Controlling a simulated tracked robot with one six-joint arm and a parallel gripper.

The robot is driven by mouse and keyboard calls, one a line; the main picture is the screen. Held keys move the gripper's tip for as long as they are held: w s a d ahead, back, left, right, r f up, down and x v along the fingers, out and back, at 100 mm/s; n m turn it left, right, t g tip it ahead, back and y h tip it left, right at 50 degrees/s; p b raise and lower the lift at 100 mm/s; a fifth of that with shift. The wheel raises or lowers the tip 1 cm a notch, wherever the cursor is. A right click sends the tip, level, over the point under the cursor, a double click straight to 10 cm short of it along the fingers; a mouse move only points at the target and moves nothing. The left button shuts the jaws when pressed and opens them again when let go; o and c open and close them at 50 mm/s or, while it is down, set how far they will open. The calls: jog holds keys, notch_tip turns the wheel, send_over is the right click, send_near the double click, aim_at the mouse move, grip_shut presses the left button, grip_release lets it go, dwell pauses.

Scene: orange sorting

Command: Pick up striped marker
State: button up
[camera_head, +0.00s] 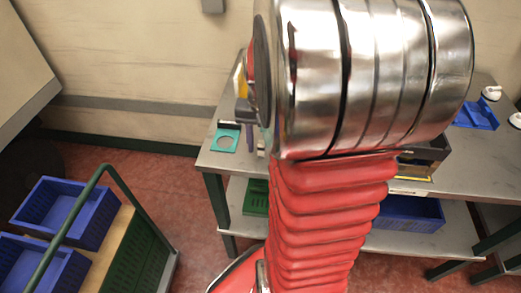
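I cannot make out a striped marker in the head view. My own arm, with a large shiny metal joint and a red ribbed sleeve, fills the middle and hides much of the worktable (212,160). My gripper is not clearly visible. Small yellow, dark and purple parts (242,108) show at the left edge of the metal joint, above the table's left end. I cannot tell whether they belong to my gripper or are things on the table. Whether anything is held cannot be seen.
A teal plate with a round hole (225,140) lies on the table's left end. A dark box (425,157) and a blue tray (476,115) are to the right. Blue crates (68,212) on a green-framed cart stand at left. Red floor lies between cart and table.

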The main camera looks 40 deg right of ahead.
aim_at(261, 142)
jog(key=shift+c, duration=0.5)
grip_shut()
notch_tip(261, 142, up, 10)
jog(key=shift+r, duration=0.1)
dwell(0.6)
dwell(0.4)
